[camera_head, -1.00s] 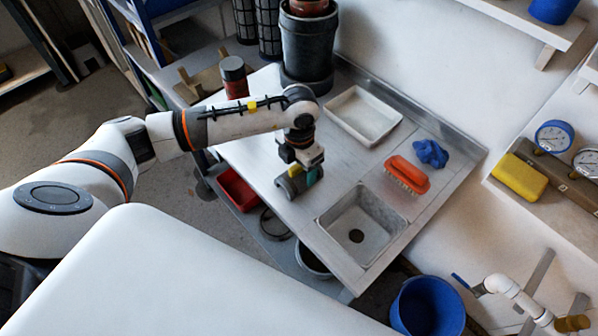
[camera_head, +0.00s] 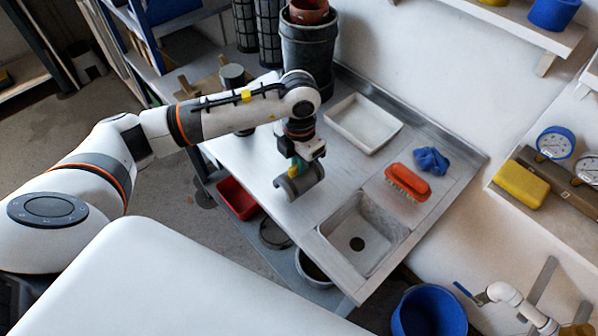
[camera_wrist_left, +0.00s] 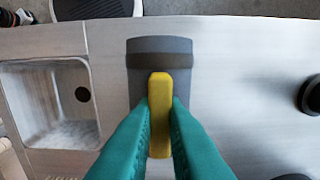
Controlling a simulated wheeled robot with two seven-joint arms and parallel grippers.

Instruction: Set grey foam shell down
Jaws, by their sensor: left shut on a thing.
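The grey foam shell (camera_head: 303,181) is a curved half-pipe piece over the metal worktop, left of the sink in the head view. I cannot tell whether the shell touches the worktop (camera_head: 262,160). My right gripper is not in view.
The sink basin (camera_head: 345,247) is to the right of the shell. A white tray (camera_head: 362,122), an orange brush (camera_head: 408,181) and a blue cloth (camera_head: 432,160) sit farther back. A dark bucket (camera_head: 309,52) stands behind my arm. Bare worktop surrounds the shell.

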